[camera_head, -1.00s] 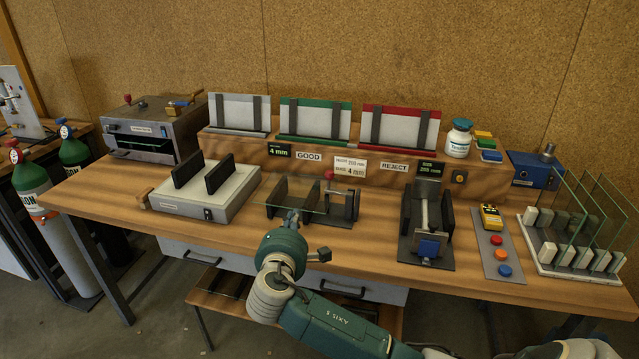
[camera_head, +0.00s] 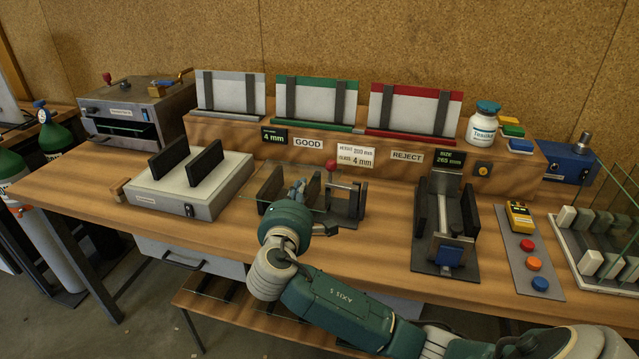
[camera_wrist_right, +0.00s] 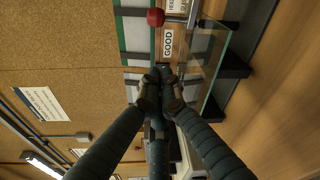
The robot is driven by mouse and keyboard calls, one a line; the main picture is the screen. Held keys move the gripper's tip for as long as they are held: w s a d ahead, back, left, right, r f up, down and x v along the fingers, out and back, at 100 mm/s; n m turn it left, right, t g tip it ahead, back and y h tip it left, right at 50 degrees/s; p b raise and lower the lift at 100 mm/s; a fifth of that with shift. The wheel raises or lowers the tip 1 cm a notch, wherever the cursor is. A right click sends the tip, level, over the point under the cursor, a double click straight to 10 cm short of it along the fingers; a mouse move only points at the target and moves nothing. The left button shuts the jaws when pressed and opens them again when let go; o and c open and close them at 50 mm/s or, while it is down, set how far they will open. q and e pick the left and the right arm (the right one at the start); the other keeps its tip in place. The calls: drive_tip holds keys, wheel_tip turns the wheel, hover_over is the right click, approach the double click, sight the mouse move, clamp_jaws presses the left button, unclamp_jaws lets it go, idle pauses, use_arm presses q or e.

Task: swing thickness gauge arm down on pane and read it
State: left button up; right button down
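The thickness gauge (camera_head: 345,200) stands mid-bench, its red-knobbed arm (camera_head: 331,166) raised. The red knob also shows at the top of the right wrist view (camera_wrist_right: 155,17). A clear glass pane (camera_head: 322,197) lies over the dark supports at the gauge's left; its edge shows in the right wrist view (camera_wrist_right: 215,68). My right gripper (camera_head: 298,188) is over the front of the pane, left of the knob and apart from it. In the right wrist view its fingertips (camera_wrist_right: 160,88) are together with nothing visible between them. My left gripper is out of view.
A white-topped unit with black pads (camera_head: 228,200) stands left of the gauge. The size fixture (camera_head: 447,252) and a button panel (camera_head: 527,246) stand to the right. Behind is a raised shelf with GOOD (camera_head: 308,143) and REJECT (camera_head: 407,156) labels and racks.

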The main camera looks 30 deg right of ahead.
sight(308, 189)
drive_tip(key=w+d+f, duration=0.1)
drive_tip(key=w+d, duration=0.1)
drive_tip(key=w+d+f+b, duration=0.1)
drive_tip(key=w+d, duration=0.1)
drive_tip(key=w, duration=0.1)
drive_tip(key=w+d+f, duration=0.2)
drive_tip(key=shift+w+d, duration=0.25)
drive_tip(key=shift+d, duration=0.05)
drive_tip(key=shift+s+d+r+p, duration=0.35)
drive_tip(key=shift+s+d+r, duration=0.1)
drive_tip(key=shift+s, duration=0.15)
drive_tip(key=shift+s+d+r+p, duration=0.3)
drive_tip(key=shift+s+d+r, duration=0.15)
drive_tip(key=shift+s, duration=0.3)
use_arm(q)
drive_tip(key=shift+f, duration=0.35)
